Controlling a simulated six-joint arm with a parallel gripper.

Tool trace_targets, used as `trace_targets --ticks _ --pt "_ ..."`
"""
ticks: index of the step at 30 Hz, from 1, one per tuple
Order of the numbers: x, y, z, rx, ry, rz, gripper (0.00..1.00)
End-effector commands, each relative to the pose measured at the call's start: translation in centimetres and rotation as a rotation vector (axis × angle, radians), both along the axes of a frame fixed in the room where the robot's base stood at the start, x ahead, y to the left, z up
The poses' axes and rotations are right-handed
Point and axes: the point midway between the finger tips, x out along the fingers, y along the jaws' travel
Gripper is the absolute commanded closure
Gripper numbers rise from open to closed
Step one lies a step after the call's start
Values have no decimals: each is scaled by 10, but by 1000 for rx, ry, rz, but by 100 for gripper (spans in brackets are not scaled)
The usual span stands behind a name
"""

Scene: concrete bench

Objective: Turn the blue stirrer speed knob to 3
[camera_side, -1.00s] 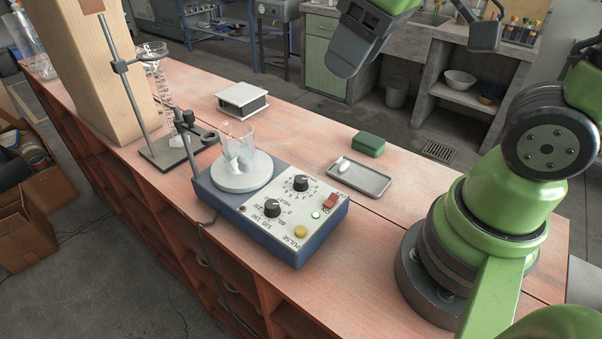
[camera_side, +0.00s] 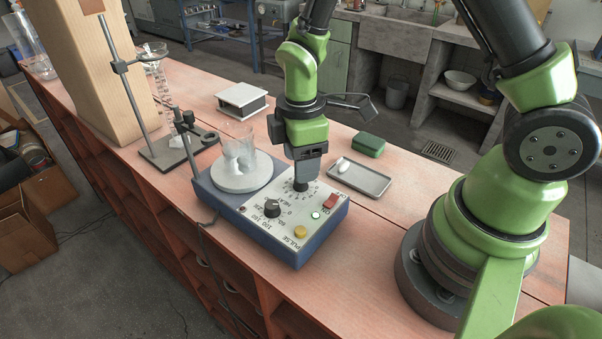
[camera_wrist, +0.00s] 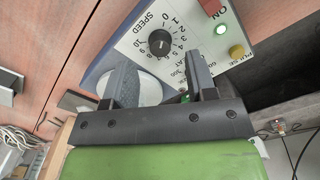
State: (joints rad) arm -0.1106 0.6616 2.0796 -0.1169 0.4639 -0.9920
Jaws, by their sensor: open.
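The blue stirrer (camera_side: 318,236) stands on the bench with a white control panel. Its black speed knob (camera_side: 300,185) is at the panel's far side, partly covered by my gripper. In the wrist view the speed knob (camera_wrist: 159,41) shows beside the word SPEED and a scale from 0 to 10; its pointer setting is too small to read surely. My gripper (camera_side: 301,177) points down over this knob. In the wrist view my gripper (camera_wrist: 159,60) is open, its fingers apart with the knob between and slightly beyond the tips. I cannot tell whether they touch it.
A second black knob (camera_side: 271,208), marked for heat, sits nearby, with a red switch (camera_side: 330,201), a lit green lamp (camera_side: 315,215) and a yellow button (camera_side: 300,232). A glass beaker (camera_side: 238,150) stands on the stirrer plate. A grey tray (camera_side: 361,180) lies to the right.

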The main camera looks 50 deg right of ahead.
Motion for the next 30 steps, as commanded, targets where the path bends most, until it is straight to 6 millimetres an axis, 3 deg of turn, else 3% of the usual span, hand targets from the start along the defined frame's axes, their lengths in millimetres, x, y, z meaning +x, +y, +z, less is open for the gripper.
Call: trace_targets --ticks 6,18,24,30 --pt "-1 0 -30 0 4 -2 48" --pt "0 0 -37 0 -1 -2 48" --pt "0 0 -37 1 -1 -2 94" --pt "0 0 -37 1 -1 -7 98"
